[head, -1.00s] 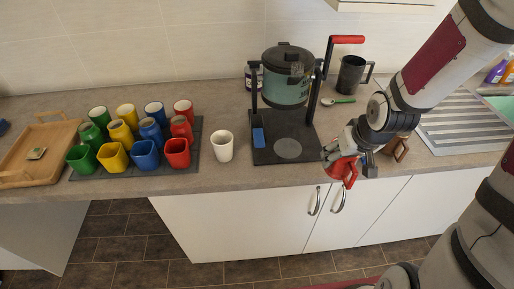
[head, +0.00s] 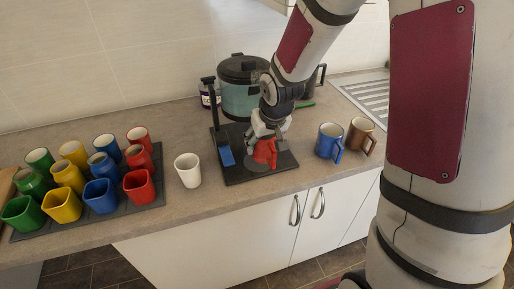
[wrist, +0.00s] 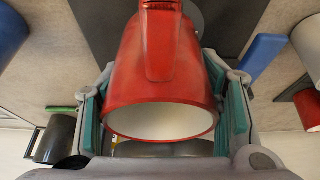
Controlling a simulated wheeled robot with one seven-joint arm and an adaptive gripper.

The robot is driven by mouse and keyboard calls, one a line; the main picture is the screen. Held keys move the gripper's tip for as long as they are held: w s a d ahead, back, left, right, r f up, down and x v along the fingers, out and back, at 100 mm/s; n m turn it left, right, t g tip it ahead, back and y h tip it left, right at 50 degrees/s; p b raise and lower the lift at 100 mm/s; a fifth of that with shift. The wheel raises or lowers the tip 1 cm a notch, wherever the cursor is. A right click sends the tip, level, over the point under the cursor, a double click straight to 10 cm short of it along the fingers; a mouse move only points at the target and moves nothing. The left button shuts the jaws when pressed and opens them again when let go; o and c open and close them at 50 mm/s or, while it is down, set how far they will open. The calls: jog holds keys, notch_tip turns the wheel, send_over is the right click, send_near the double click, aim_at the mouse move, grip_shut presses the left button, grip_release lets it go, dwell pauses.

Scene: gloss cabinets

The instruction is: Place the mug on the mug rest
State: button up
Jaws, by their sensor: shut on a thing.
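A red mug (head: 263,155) with a white inside is held in my gripper (head: 267,135), over the black base (head: 232,174) of the dispenser. In the wrist view the red mug (wrist: 160,75) sits between the two teal finger pads, its open rim towards the camera. The round grey mug rest (wrist: 195,14) shows only partly, beyond the mug at the top of the wrist view. In the head view the mug and gripper hide most of the rest. I cannot tell whether the mug's bottom touches it.
The teal pot (head: 240,98) stands close behind my gripper, with a blue lever (head: 226,157) to the left. A white cup (head: 188,171) stands left of the base. Blue (head: 328,143) and brown (head: 359,138) mugs stand right. Coloured cups fill a tray (head: 150,198) at far left.

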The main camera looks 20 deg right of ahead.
aim_at(258, 148)
jog(key=shift+w+a+f, duration=0.1)
jog(key=shift+w+a, duration=0.4)
jog(key=shift+w, duration=0.35)
jog(key=shift+f, duration=1.75)
jog(key=shift+w+f, duration=0.1)
jog(key=shift+f, duration=0.05)
jog(key=o, duration=1.4)
